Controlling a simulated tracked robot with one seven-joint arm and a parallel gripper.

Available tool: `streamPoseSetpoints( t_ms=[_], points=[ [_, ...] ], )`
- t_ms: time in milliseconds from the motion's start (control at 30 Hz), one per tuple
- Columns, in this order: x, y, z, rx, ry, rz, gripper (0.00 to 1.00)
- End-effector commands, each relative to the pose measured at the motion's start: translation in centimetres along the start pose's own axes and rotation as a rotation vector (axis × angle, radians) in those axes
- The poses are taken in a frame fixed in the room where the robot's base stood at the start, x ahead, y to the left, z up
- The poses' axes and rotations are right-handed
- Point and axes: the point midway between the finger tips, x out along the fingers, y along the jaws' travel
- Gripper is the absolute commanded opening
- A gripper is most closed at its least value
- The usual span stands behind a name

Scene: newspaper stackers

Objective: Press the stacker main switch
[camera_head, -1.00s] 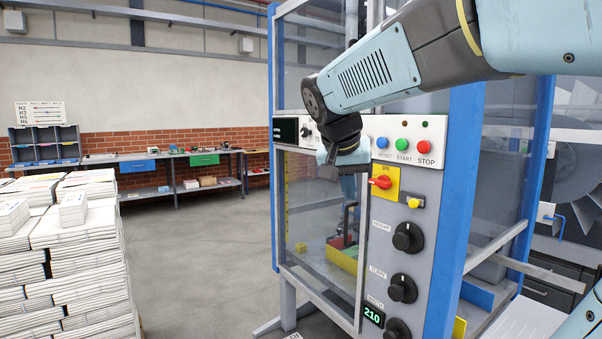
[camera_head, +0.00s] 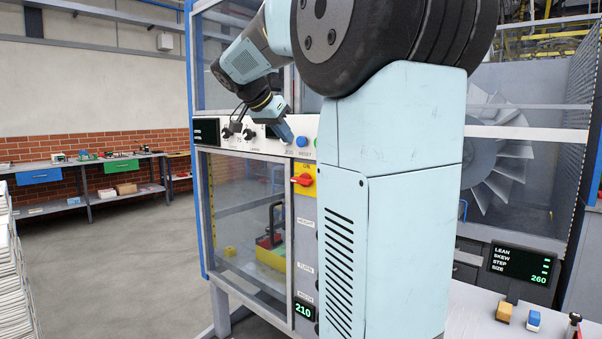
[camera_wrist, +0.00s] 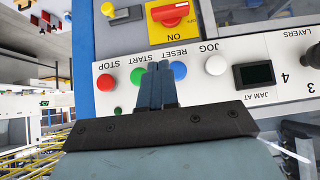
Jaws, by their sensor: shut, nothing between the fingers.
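The main switch (camera_head: 303,180) is a red rotary handle on a yellow plate marked ON, on the stacker's front panel. It also shows in the wrist view (camera_wrist: 172,14), upside down at the top edge, with its handle roughly level. My gripper (camera_head: 287,134) is in front of the button strip, above the switch. In the wrist view my gripper (camera_wrist: 155,68) is shut and empty, its fingertips over the strip between the green START button (camera_wrist: 138,76) and the blue RESET button (camera_wrist: 179,70). I cannot tell whether they touch the panel.
A red STOP button (camera_wrist: 105,82) and a white JOG button (camera_wrist: 216,64) flank my fingers. A small yellow lever (camera_wrist: 108,10) sits near the switch. My arm hides the panel's right side. A bench (camera_head: 95,178) stands far left; open floor lies before it.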

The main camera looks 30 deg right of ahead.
Motion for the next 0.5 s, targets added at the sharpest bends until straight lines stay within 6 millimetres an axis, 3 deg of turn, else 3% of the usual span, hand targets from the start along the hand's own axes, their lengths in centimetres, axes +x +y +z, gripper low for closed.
streamPoseSetpoints(
  t_ms=[267, 500],
  points=[
    [0.5, 0.0, 0.0, -0.001, -0.001, 0.001, 0.0],
    [3.6, 0.1, 0.1, -0.002, -0.003, 0.002, 0.0]
  ],
)
